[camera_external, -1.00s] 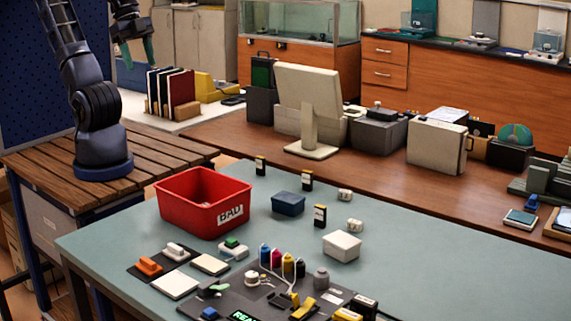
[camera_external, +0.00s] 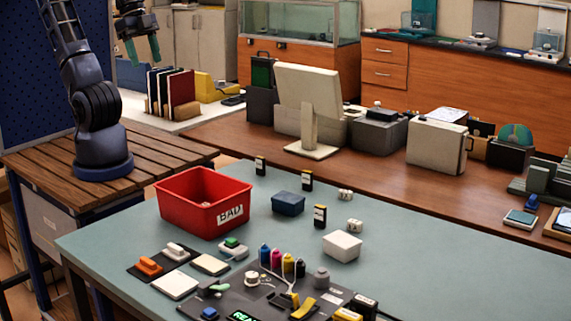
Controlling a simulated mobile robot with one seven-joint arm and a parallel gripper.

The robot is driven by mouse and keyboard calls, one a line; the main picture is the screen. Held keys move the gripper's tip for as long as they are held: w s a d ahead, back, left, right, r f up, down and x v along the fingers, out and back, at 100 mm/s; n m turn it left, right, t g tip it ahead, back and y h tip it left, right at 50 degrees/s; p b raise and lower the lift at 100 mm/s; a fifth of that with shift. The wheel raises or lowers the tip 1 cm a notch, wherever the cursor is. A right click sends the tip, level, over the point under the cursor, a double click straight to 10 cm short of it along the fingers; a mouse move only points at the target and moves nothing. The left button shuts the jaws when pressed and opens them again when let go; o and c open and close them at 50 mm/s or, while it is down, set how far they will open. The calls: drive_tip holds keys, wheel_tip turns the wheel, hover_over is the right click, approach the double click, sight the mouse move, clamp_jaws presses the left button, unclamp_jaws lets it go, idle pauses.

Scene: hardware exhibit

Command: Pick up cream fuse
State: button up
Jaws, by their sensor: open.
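My gripper (camera_external: 143,49) is at the top left, high above the wooden bench and far from the table items. Its greenish fingers are apart, with nothing between them. Two small cream block-like pieces with dark marks lie on the blue-grey table: one farther back (camera_external: 345,194) and one nearer (camera_external: 355,225). Either may be the cream fuse; they are too small to tell. Several black pieces with pale fronts stand nearby, such as one at the centre (camera_external: 320,216).
A red bin marked BAD (camera_external: 203,203) stands on the table's left. A dark blue box (camera_external: 288,204) and a white box (camera_external: 342,246) are near the small pieces. A dark panel with coloured bottles (camera_external: 277,258) fills the front. The table's right side is clear.

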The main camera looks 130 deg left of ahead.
drive_tip(key=w+a+n+g, duration=0.1)
drive_tip(key=w+a+n, duration=0.2)
drive_tip(key=w, duration=0.4)
drive_tip(key=w+a+n, duration=0.2)
drive_tip(key=w+a, duration=0.1)
drive_tip(key=w, duration=0.5)
drive_tip(key=n+g, duration=0.3)
drive_tip(key=n, duration=1.1)
hover_over(346, 191)
drive_tip(key=f, duration=3.4)
drive_tip(key=shift+d+f, duration=0.25)
drive_tip(key=shift+d, duration=0.05)
drive_tip(key=shift+s+a+f, duration=0.1)
drive_tip(key=shift+a+f, duration=0.1)
drive_tip(key=shift+f, duration=1.1)
drive_tip(key=shift+a+f, duration=0.15)
drive_tip(key=shift+f, duration=1.1)
drive_tip(key=c, duration=1.1)
drive_tip(key=shift+o, duration=0.2)
drive_tip(key=shift+r, duration=0.1)
